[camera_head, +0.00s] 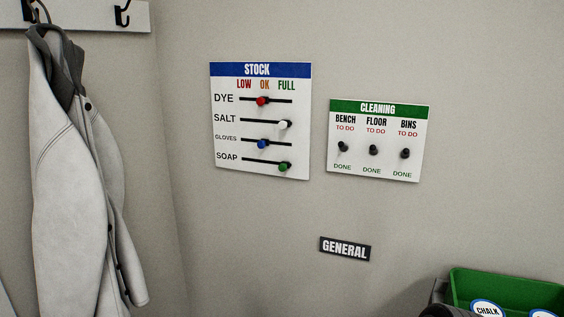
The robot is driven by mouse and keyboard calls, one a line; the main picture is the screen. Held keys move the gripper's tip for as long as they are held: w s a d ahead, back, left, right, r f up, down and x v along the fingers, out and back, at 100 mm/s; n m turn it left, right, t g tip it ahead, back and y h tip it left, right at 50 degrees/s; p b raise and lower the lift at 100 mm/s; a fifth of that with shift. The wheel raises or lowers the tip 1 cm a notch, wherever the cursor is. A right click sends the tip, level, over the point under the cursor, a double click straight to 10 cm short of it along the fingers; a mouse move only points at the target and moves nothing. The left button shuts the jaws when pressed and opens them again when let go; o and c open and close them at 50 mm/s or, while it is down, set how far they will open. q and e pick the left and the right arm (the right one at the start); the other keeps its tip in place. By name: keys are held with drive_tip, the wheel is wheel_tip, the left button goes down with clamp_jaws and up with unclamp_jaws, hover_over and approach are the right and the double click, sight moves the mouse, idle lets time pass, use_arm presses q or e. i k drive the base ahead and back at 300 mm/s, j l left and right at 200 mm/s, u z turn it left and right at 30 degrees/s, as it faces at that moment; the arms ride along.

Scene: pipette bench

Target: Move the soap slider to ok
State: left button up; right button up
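The STOCK board (226,129) hangs on the wall near the middle, with a blue header and columns LOW, OK and FULL. The soap slider is a green knob (284,166) on the lowest black track, at the right end under FULL. The soap track (259,161) is bare to the left of the knob. Neither of my grippers shows in the head view.
The dye knob (262,101) and gloves knob (262,144) sit near OK; the salt knob (285,125) sits at FULL. A CLEANING board (373,172) is to the right. A coat (75,180) hangs left. A green bin (540,292) stands lower right.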

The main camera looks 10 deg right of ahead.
sight(283, 167)
drive_tip(key=i+l+z, duration=0.2)
drive_tip(key=i, duration=0.65)
drive_tip(key=k+j, duration=0.05)
drive_tip(key=j, duration=0.05)
